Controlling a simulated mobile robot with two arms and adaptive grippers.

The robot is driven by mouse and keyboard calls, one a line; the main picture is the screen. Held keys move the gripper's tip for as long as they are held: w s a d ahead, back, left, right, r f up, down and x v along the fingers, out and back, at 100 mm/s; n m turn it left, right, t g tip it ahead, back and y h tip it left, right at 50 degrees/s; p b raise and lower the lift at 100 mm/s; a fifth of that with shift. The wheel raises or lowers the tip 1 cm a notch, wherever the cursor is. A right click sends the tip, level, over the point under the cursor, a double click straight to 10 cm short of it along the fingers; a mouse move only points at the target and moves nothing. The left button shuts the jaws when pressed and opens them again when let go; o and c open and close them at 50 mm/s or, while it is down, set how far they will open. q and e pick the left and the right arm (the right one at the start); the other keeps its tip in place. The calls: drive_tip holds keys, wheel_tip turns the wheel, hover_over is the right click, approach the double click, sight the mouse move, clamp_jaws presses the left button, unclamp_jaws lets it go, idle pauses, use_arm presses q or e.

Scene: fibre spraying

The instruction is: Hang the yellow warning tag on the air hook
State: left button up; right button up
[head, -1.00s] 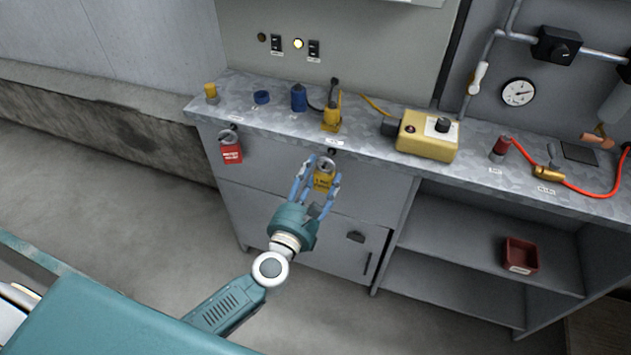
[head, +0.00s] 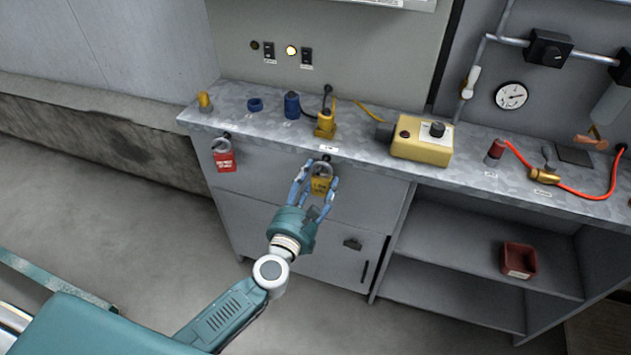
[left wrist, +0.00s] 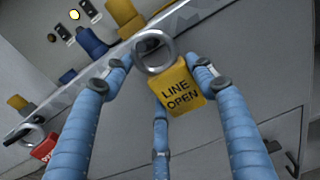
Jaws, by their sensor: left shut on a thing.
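The yellow warning tag (head: 320,185) reads "LINE OPEN" in the left wrist view (left wrist: 181,88). It has a grey ring (left wrist: 154,51) at its top. My left gripper (head: 315,182) is shut on the tag, with its blue fingers around it, in front of the cabinet. A small dark hook (head: 326,157) sticks out below the counter edge, just above the ring in the head view. I cannot tell whether the ring is around the hook or only in front of it. My right gripper is not in view.
A red tag (head: 224,160) hangs by its ring from another hook at the left. The grey counter (head: 365,150) holds a yellow box (head: 422,140), a yellow fitting (head: 325,124) and a blue cylinder (head: 292,106). A red bin (head: 518,260) sits on the open shelf at right.

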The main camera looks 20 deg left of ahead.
use_arm(q)
drive_tip(key=o, duration=1.3)
drive_tip(key=shift+c, duration=0.2)
